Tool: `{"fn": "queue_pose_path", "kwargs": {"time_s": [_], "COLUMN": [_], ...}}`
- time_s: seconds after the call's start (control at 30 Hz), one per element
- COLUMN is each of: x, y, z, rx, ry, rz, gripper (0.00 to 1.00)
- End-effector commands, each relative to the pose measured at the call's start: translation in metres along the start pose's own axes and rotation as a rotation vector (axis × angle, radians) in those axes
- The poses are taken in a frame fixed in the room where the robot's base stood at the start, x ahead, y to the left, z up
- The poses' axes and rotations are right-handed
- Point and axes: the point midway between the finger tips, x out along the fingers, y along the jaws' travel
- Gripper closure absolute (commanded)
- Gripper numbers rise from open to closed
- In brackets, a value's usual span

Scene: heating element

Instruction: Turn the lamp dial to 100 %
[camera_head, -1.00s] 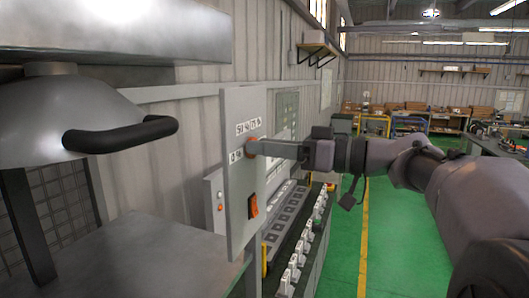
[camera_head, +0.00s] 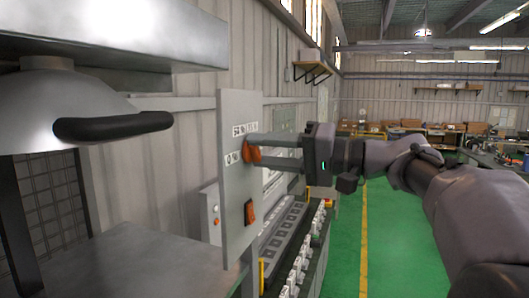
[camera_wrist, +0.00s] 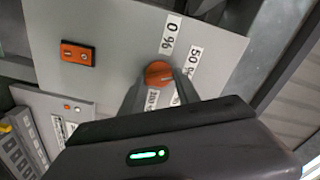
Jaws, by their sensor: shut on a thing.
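The orange lamp dial (camera_head: 248,150) sits on the upper part of a grey control panel (camera_head: 233,190). My gripper (camera_head: 257,151) reaches in from the right, with its fingers shut on the dial. In the wrist view the dial (camera_wrist: 158,73) is between the two fingers, which partly hide it. A 0 % label (camera_wrist: 171,35), a 50 % label (camera_wrist: 194,62) and a partly covered label (camera_wrist: 153,98), seemingly 100 %, surround it. I cannot clearly read where the dial points.
An orange rocker switch (camera_head: 249,211) is lower on the panel; it also shows in the wrist view (camera_wrist: 78,53). A metal lamp hood (camera_head: 50,105) with a black handle (camera_head: 112,126) hangs at the left above a grey table. Green floor lies open at the right.

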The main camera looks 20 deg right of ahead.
Motion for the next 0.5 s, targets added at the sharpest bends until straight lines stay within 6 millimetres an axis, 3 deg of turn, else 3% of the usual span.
{"fn": "queue_pose_path", "kwargs": {"time_s": [0.5], "x": [0.0001], "y": [0.0015], "z": [0.0000], "rx": [0.489], "ry": [-0.001], "rz": [0.002], "gripper": [1.00]}}
